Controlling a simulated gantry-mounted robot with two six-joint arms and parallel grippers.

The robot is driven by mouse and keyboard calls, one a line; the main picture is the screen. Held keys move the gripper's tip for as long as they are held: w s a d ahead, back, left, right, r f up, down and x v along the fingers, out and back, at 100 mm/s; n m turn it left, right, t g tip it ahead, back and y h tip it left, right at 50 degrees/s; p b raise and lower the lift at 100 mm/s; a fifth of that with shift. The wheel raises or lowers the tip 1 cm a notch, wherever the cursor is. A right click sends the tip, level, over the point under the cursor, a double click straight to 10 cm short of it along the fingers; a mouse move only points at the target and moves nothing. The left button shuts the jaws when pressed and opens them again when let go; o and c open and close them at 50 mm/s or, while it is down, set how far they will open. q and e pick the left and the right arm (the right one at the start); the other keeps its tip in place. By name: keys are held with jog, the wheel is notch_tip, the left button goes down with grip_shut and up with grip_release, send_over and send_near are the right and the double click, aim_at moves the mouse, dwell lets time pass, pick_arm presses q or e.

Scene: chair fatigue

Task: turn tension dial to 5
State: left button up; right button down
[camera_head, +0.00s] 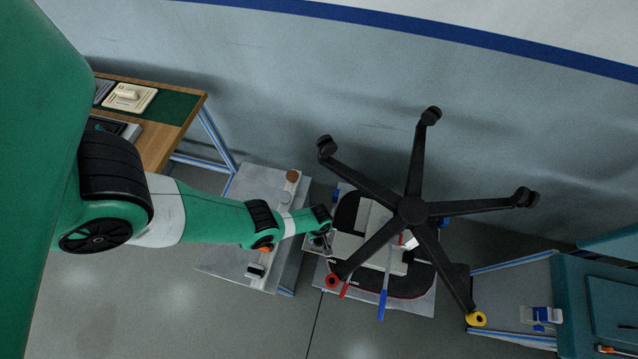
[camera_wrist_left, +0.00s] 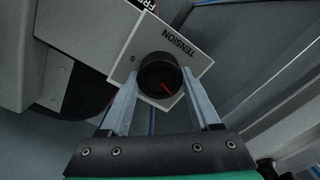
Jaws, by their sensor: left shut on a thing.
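The tension dial (camera_wrist_left: 160,75) is a round black knob with a red pointer line, on a pale plate (camera_wrist_left: 182,44) marked TENSION with a 5 beside the knob. In the left wrist view the pointer aims toward the lower right, away from the 5. My left gripper (camera_wrist_left: 160,85) is shut on the dial, one finger on each side. In the head view my left gripper (camera_head: 326,250) reaches the left side of the upturned chair (camera_head: 411,210); the dial is too small to make out there. My right gripper is not in view.
The chair's black five-arm base points upward, with a red-ringed caster (camera_head: 332,281) close to my left gripper and a yellow-ringed caster (camera_head: 476,319). A grey stand (camera_head: 262,190) is under my left arm. A wooden table (camera_head: 165,135) is at upper left.

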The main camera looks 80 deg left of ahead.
pick_arm(q)
jog(key=m, duration=0.7)
jog(key=shift+m+b, duration=0.4)
jog(key=m, duration=0.3)
jog(key=shift+m, duration=0.3)
jog(key=m, duration=0.3)
jog(key=shift+w+m, duration=0.1)
jog(key=shift+m, duration=0.2)
jog(key=m, duration=0.3)
jog(key=shift+d+m, duration=0.1)
jog(key=shift+m, duration=0.2)
jog(key=m, duration=0.4)
jog(key=shift+m, duration=0.3)
jog(key=m, duration=0.3)
jog(key=shift+m, duration=2.1)
